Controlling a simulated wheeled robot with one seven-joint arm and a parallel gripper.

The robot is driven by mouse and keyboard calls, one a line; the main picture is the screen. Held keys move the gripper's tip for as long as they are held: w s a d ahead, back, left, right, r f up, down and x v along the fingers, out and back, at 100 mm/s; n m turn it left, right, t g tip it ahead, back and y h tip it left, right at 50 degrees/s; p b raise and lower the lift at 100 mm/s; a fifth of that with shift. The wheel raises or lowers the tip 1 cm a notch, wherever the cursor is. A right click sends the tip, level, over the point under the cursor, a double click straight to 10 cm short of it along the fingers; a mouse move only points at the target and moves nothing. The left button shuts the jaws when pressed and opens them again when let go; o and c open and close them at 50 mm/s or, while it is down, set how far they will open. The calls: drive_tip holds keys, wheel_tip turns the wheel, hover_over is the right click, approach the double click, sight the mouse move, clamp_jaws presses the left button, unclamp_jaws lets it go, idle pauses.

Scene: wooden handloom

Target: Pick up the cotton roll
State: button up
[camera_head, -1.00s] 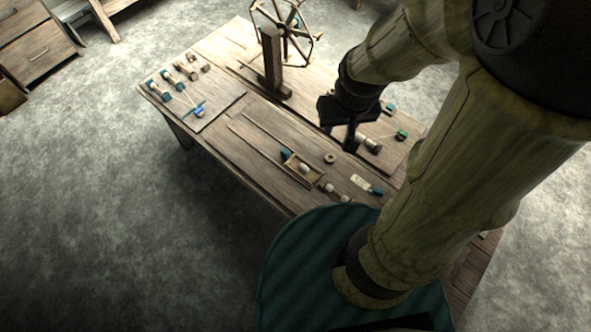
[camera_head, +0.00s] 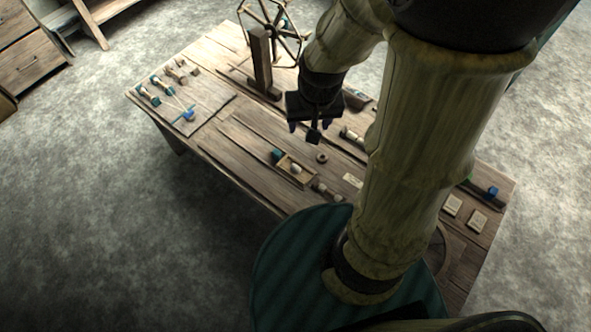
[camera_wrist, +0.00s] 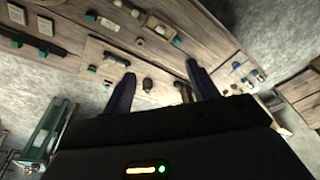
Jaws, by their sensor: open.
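My gripper (camera_head: 314,133) is open and empty above the middle of the wooden table (camera_head: 235,150). Its two dark fingers stand apart in the wrist view (camera_wrist: 160,88), with no object held between them. A pale, roll-like piece (camera_head: 351,136) lies right of the gripper, partly hidden by my arm; it may be the cotton roll. A small whitish piece (camera_head: 296,169) sits in a shallow wooden tray (camera_head: 311,178), below the gripper in the picture. I cannot tell for certain which is the cotton roll.
A spoked wheel (camera_head: 270,20) on a wooden post (camera_head: 261,60) stands behind the gripper. Several spools lie near a board (camera_head: 207,108) at left. A ring (camera_head: 321,157) and pale cards (camera_head: 452,205) lie on the table. My arm hides part of its right side.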

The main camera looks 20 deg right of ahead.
drive_tip(key=w+f+m+g+b, duration=0.1)
drive_tip(key=w+f+m+b, duration=0.3)
drive_tip(key=f, duration=0.8)
drive_tip(key=w+f+m+g+b, duration=0.1)
drive_tip(key=w+f+m+b, duration=0.4)
drive_tip(key=w+f, duration=0.3)
wheel_tip(320, 180, down, 4)
drive_tip(key=shift+w+f+b, duration=0.2)
drive_tip(key=shift+w+b, duration=0.15)
drive_tip(key=shift+b, duration=0.55)
drive_tip(key=b, duration=0.2)
hover_over(295, 168)
drive_tip(key=f, duration=1.2)
drive_tip(key=shift+w+f, duration=0.1)
drive_tip(key=shift+w, duration=0.15)
wheel_tip(295, 168, down, 5)
drive_tip(key=shift+f, duration=0.1)
drive_tip(key=shift+s, duration=0.25)
drive_tip(key=shift+w, duration=0.1)
drive_tip(key=c, duration=1.1)
